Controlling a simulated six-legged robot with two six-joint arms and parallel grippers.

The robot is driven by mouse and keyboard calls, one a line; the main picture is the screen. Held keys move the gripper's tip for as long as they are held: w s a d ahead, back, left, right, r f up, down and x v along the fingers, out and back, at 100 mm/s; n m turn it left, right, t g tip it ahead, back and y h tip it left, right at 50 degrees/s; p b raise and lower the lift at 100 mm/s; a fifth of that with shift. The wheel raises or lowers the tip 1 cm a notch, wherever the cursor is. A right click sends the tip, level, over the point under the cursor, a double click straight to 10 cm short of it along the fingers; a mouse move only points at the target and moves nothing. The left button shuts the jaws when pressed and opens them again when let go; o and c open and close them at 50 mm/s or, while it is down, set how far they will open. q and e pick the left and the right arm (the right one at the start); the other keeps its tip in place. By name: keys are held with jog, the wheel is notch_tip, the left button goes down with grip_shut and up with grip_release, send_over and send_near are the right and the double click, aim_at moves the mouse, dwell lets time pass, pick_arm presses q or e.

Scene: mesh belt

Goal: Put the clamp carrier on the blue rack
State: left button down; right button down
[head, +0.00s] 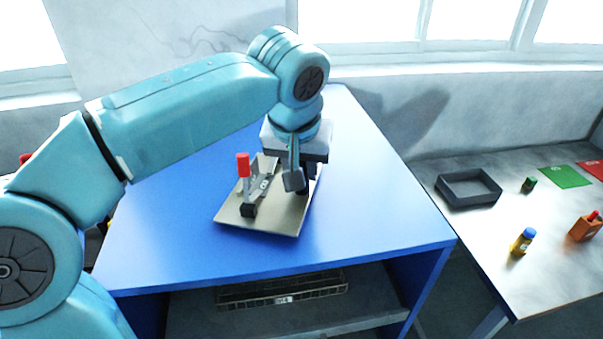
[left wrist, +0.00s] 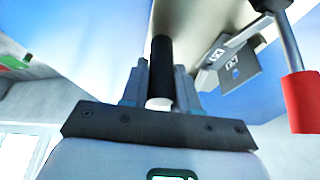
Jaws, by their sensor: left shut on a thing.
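The clamp carrier (head: 275,224) is a flat beige plate with a metal clamp and an upright red handle (head: 243,165). It is over the top of the blue rack (head: 375,215), near its middle, and looks level. I cannot tell whether it touches the top or is just above it. My left gripper (head: 298,184) comes down at the plate's right side and is shut on the carrier's black post (left wrist: 161,62). The red handle also shows at the right of the left wrist view (left wrist: 302,100). My arm hides part of the rack's far left. My right gripper is not in view.
A dark crate (head: 282,290) sits on the rack's lower shelf. On a grey table at right are a dark tray (head: 468,188), a green-capped jar (head: 528,185), a yellow bottle (head: 523,241) and an orange box (head: 585,227). The rack top around the carrier is clear.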

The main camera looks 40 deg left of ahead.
pick_arm(q)
jog(key=shift+d+f, duration=0.1)
jog(key=shift+f, duration=0.4)
jog(key=shift+a+f, duration=0.15)
jog(key=shift+a, duration=0.1)
jog(key=c, duration=0.8)
grip_release()
jog(key=shift+d, duration=0.15)
jog(key=v, duration=1.2)
jog(key=shift+s+p, duration=0.1)
jog(key=shift+p, duration=0.2)
